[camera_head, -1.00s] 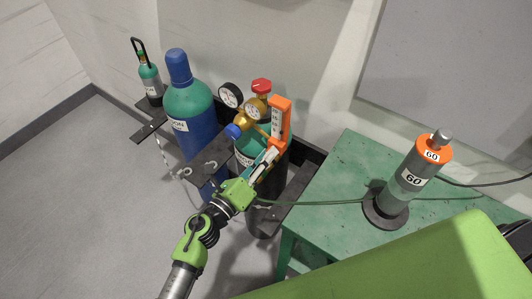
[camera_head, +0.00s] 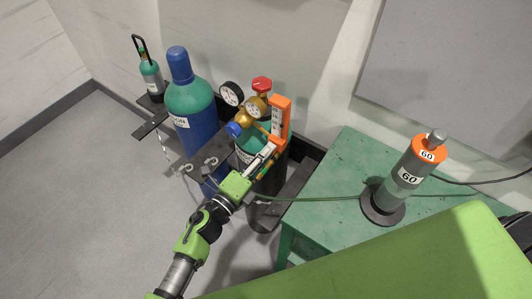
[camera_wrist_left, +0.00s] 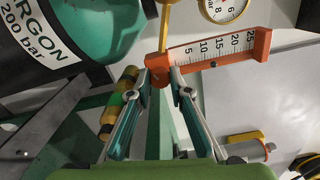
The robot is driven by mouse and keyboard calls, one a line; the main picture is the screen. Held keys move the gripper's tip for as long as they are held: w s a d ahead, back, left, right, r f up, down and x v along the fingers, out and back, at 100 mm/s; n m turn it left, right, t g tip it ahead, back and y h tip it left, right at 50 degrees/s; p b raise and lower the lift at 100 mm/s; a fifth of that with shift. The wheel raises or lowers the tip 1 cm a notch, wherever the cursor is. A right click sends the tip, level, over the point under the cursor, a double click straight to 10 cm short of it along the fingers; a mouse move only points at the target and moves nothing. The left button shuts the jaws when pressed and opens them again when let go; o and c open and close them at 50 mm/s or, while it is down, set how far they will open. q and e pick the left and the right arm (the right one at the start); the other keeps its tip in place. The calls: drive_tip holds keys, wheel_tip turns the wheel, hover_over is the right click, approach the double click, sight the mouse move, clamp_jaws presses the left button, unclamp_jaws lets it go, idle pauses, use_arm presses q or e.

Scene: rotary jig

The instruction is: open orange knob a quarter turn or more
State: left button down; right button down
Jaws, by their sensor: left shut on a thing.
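The orange knob (camera_wrist_left: 158,78) shows between my left fingertips at the lower end of a flow meter (camera_wrist_left: 216,52) with an orange frame and a white 5 to 25 scale. The flow meter (camera_head: 280,120) is upright in the head view, beside a brass regulator (camera_head: 258,112). My left gripper (camera_wrist_left: 156,88) is shut on the knob, one finger on each side. In the head view this gripper (camera_head: 270,151) reaches the flow meter's foot, where the knob itself is mostly hidden. My right gripper is not in view.
A dark bracket (camera_head: 208,152) lies close by my left gripper. A green table (camera_head: 335,175) at the right holds a grey cylinder (camera_head: 408,172) with an orange top.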

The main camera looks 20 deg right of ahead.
use_arm(q)
drive_tip(key=c, duration=1.8)
unclamp_jaws()
drive_tip(key=shift+c, duration=0.2)
drive_tip(key=shift+s+a+f, duration=0.25)
drive_tip(key=shift+s+a, duration=0.2)
drive_tip(key=shift+a, duration=0.1)
drive_tip(key=v, duration=0.6)
drive_tip(key=shift+s+a+r, duration=0.15)
drive_tip(key=shift+a+r, duration=0.15)
drive_tip(key=shift+r, duration=0.05)
